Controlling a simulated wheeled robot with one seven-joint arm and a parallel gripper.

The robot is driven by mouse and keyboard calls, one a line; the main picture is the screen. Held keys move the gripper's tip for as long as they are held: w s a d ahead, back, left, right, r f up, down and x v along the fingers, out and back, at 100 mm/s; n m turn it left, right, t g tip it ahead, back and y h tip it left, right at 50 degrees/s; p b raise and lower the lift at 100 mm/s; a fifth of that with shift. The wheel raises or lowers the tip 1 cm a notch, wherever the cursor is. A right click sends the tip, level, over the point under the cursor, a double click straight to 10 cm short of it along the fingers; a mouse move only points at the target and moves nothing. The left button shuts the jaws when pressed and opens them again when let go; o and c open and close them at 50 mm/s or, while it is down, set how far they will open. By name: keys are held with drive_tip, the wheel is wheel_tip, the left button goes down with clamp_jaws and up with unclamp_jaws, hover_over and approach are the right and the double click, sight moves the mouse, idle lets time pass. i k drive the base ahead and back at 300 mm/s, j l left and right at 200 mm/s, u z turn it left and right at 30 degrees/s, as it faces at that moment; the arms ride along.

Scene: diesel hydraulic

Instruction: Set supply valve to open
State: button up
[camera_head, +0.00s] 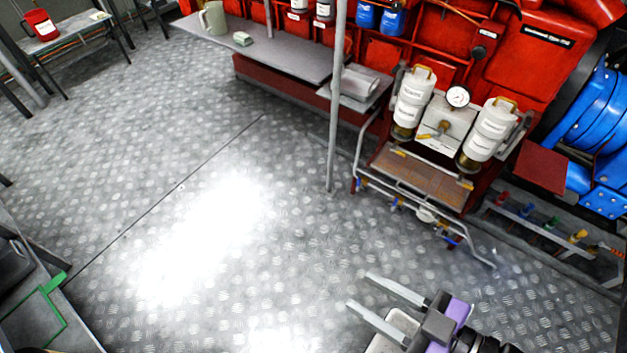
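A filter unit with two white canisters, one at the left (413,97) and one at the right (489,131), stands against the red machine. A white block (446,122) with a brass lever and a round gauge (458,97) sits between them. Pipes with small blue and yellow handles run below, including a blue handle (453,241) at the lower right. No readable label shows which handle is the supply valve, and its setting cannot be told. My gripper (360,289) is at the bottom, its two fingers apart and empty, over the floor and clear of the pipes.
A vertical grey post (335,110) stands left of the unit. A grey bench (275,45) runs along the machine. Several small coloured fittings, including a green one (552,222), line the right. A blue machine part (595,115) is at far right. The metal floor (200,220) is open at left.

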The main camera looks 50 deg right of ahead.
sight(359, 184)
drive_tip(key=i+j+z, duration=0.15)
drive_tip(key=i, duration=0.3)
drive_tip(key=i+j+z, duration=0.15)
drive_tip(key=i, duration=0.3)
drive_tip(key=i+j+z, duration=0.2)
drive_tip(key=i+z, duration=0.3)
drive_tip(key=i+j+z, duration=0.3)
drive_tip(key=z, duration=0.2)
drive_tip(key=j, duration=0.1)
